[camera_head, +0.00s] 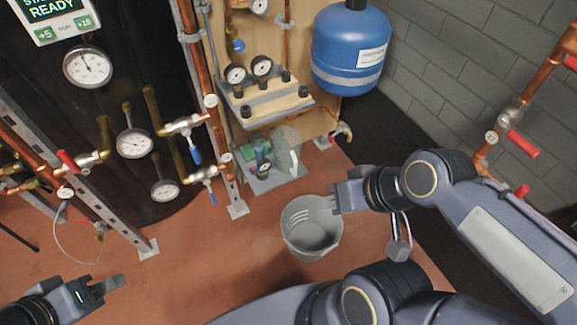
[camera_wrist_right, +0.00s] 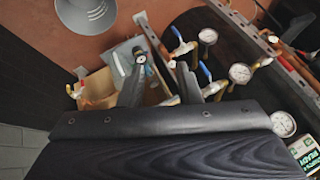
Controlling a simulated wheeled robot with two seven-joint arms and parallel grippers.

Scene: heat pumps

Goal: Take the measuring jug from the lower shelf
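The clear measuring jug (camera_head: 284,150) with a pale handle stands on the grey lower shelf (camera_head: 283,180), right of a small green and black pump with a gauge (camera_head: 261,157). In the right wrist view the pale jug (camera_wrist_right: 119,64) is small and hard to make out beside the gauge. My right gripper (camera_head: 338,197) is beside the grey bucket's rim, below and right of the jug and apart from it. The wrist view shows its two fingers (camera_wrist_right: 163,82) spread with nothing held. My left gripper (camera_head: 108,289) is open and empty at lower left, far from the jug.
A grey bucket (camera_head: 311,238) stands on the floor in front of the shelf. The upper shelf (camera_head: 270,106) with gauges overhangs the jug. A blue tank (camera_head: 349,50) hangs at upper right. Copper pipes and a metal upright (camera_head: 225,182) stand left of the shelf.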

